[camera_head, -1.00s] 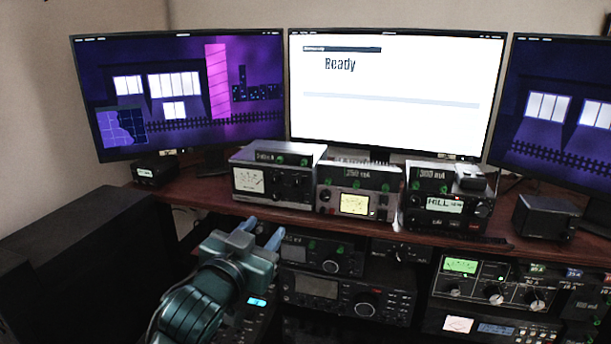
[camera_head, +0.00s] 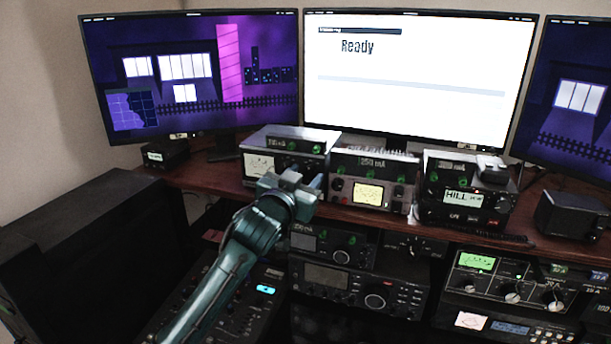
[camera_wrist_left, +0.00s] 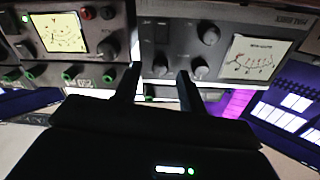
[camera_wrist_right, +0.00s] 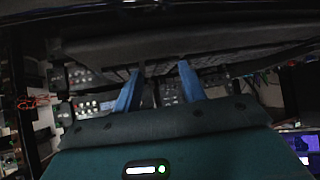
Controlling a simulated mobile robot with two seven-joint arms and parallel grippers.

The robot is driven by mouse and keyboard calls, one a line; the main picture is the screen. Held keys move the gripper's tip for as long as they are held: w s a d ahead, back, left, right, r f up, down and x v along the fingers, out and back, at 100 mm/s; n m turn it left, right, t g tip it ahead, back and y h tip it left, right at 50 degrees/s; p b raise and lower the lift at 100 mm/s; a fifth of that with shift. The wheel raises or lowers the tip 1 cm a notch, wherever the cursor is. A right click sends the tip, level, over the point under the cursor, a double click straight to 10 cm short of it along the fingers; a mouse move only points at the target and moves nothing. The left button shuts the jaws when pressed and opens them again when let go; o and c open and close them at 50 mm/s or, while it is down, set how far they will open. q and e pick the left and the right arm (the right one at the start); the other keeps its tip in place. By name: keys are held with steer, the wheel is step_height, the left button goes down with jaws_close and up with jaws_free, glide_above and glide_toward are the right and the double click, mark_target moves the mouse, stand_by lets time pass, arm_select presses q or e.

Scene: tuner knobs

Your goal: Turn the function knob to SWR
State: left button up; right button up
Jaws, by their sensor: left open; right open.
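The silver-topped tuner (camera_head: 284,140) with a white meter stands on the desk shelf, left of two other radios. In the left wrist view it appears upside down, with its meter (camera_wrist_left: 247,58) and three dark knobs: an upper one (camera_wrist_left: 208,35), a lower right one (camera_wrist_left: 200,69) and a lower left one (camera_wrist_left: 161,64). Labels are too small to read, so I cannot tell which is the function knob. My left gripper (camera_head: 304,181) is open before the tuner's face; its fingertips (camera_wrist_left: 159,76) straddle the lower left knob in the picture, contact unclear. My right gripper (camera_wrist_right: 160,72) is open and empty.
Beside the tuner stand a radio with a yellow meter (camera_head: 369,194) and a radio with a HILL display (camera_head: 463,198). More equipment fills the rack below, including a unit with a green meter (camera_head: 476,262). Monitors (camera_head: 419,80) stand behind. A black cabinet (camera_head: 90,250) is at left.

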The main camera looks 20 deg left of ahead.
arm_select(q)
steer(key=shift+w, duration=0.65)
arm_select(e)
steer(key=shift+w, duration=0.1)
arm_select(q)
steer(key=shift+c, duration=0.5)
jaws_close()
steer(key=shift+m, duration=0.3)
steer(key=m, duration=0.3)
steer(key=shift+m, duration=2.1)
